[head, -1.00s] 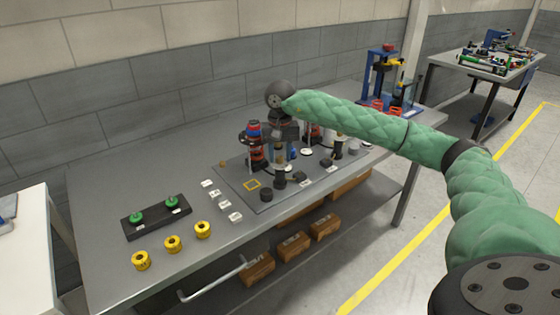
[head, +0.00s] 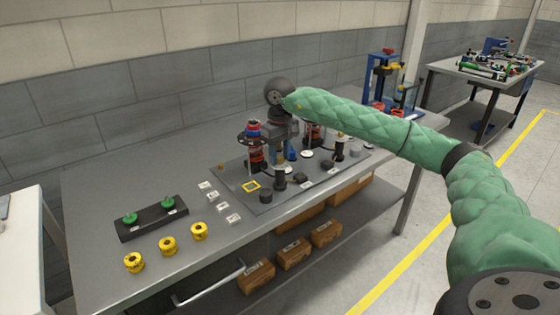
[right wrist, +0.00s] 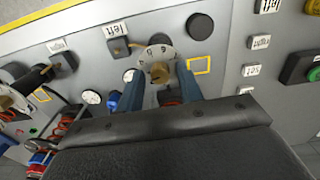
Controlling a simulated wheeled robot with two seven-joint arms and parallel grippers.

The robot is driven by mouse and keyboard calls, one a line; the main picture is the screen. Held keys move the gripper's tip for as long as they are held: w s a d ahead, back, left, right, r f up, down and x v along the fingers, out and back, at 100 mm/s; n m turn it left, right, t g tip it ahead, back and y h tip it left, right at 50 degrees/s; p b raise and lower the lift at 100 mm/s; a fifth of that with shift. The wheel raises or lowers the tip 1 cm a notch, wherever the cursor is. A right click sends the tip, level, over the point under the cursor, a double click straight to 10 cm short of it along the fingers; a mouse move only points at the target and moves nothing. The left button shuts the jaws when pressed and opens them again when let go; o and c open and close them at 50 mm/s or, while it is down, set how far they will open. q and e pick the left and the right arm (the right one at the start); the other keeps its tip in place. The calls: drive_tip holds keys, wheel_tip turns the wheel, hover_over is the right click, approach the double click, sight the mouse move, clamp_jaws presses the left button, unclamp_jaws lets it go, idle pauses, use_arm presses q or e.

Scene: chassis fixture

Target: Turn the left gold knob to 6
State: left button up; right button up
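The left gold knob (right wrist: 160,72) sits on a pale numbered dial (right wrist: 150,58) in the right wrist view, near the upside-down "left" label (right wrist: 117,29). The knob's pointer setting is too small to read surely. My right gripper (right wrist: 160,78) is open, one blue finger on each side of the knob, with visible gaps between fingers and knob. In the head view the right gripper (head: 281,154) points down over the panel (head: 234,179), and its wrist and fingers partly cover the knob. I cannot tell how far down the fingers reach. My left gripper is out of view.
Near the knob are a black round button (right wrist: 199,27) and a yellow square outline (right wrist: 198,65). A red-and-blue component (head: 254,140) stands close to the gripper. White label blocks (head: 218,206), yellow rings (head: 168,245) and a black tray (head: 151,218) with green knobs lie left on the table.

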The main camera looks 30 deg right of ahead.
drive_tip(key=shift+f+n+b, duration=0.2)
drive_tip(key=shift+n+b, duration=0.65)
drive_tip(key=shift+n, duration=0.05)
drive_tip(key=shift+n+b, duration=0.55)
drive_tip(key=shift+n, duration=0.35)
drive_tip(key=shift+r+n, duration=0.2)
drive_tip(key=shift+n, duration=0.3)
